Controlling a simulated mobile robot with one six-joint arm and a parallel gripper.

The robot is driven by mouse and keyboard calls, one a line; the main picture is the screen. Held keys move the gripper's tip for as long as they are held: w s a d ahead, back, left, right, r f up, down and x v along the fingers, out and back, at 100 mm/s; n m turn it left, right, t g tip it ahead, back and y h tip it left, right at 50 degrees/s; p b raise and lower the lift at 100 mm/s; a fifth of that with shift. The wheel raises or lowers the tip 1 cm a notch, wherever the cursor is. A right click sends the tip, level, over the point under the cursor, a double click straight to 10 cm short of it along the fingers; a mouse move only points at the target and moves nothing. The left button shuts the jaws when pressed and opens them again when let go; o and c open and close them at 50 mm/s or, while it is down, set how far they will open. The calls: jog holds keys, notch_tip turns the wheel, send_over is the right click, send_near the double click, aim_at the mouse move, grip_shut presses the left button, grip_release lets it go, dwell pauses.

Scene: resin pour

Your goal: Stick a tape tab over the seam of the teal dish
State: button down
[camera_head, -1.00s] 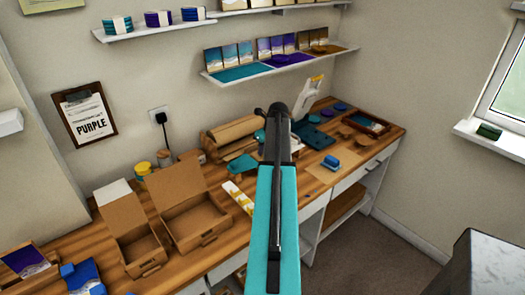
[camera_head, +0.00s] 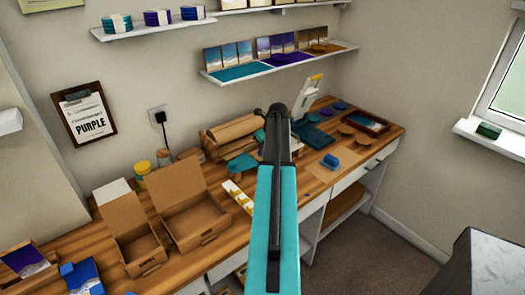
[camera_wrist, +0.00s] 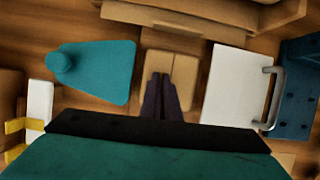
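My gripper (camera_wrist: 162,98) shows in the wrist view as two dark fingers close together, pointing down over a tan block; I see nothing held between them. In the head view my arm hides the gripper. A flat teal piece with a round knob (camera_wrist: 100,72) lies left of the fingers; it also shows in the head view (camera_head: 240,166). I cannot tell whether it is the teal dish, and no seam is visible. A white strip with yellow tabs (camera_wrist: 37,112), apparently the tape tabs, lies further left; it also shows in the head view (camera_head: 238,195).
A white panel (camera_wrist: 235,85) with a metal handle and a dark blue base (camera_wrist: 300,85) stand right of the fingers. Shelves hang above.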

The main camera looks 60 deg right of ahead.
jog(key=c, duration=1.9)
grip_release()
jog(key=shift+c, duration=0.2)
jog(key=shift+r+p, duration=2.65)
jog(key=shift+r, duration=1.35)
